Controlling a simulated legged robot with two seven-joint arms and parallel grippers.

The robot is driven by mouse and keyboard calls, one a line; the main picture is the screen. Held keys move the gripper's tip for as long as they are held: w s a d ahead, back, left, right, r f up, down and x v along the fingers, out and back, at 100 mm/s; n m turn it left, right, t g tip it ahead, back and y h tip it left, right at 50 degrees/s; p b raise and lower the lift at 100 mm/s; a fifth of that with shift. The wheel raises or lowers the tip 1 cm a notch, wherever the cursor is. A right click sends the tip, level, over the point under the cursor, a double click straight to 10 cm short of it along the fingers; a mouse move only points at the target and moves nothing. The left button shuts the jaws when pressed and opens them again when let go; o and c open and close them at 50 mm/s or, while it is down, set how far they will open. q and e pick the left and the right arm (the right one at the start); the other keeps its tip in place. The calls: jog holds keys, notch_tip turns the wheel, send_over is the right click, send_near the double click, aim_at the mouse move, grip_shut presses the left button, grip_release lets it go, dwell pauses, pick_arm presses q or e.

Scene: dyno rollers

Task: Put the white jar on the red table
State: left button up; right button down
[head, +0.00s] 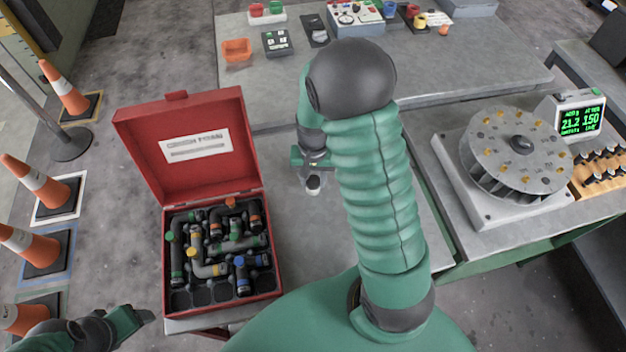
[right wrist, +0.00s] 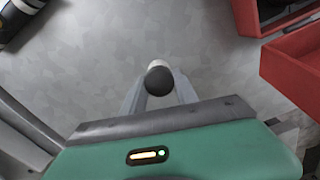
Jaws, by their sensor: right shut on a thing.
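My right gripper (head: 313,166) is over the grey table in the middle of the head view, partly hidden by my own forearm. It is shut on a small pale cylinder with a dark end (head: 313,184). In the right wrist view this cylinder (right wrist: 158,78) sits between the two fingertips, dark round end facing the camera. I cannot tell if it is the white jar. No red table shows. My left gripper (head: 138,316) is at the lower left of the head view; its jaws are not clear.
An open red case (head: 274,235) with pipe fittings sits on the grey table, left of the right gripper. A disc machine (head: 520,155) with a green display (head: 582,118) stands at right. Boxes and an orange tray (head: 237,50) are at the back. Cones (head: 35,180) stand on the left floor.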

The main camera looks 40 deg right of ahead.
aim_at(313, 179)
jog(key=c, duration=0.9)
grip_release()
jog(key=shift+f, duration=0.1)
jog(key=shift+c, duration=0.2)
jog(key=shift+d, duration=0.1)
notch_tip(313, 179, up, 11)
jog(key=p, duration=0.2)
jog(key=s+a+f+n+t, duration=0.1)
jog(key=s+a+n, duration=0.4)
jog(key=a, duration=0.9)
jog(key=n+t, duration=0.1)
jog(key=n, duration=0.2)
jog(key=shift+n+t, duration=0.3)
jog(key=shift+n, duration=0.1)
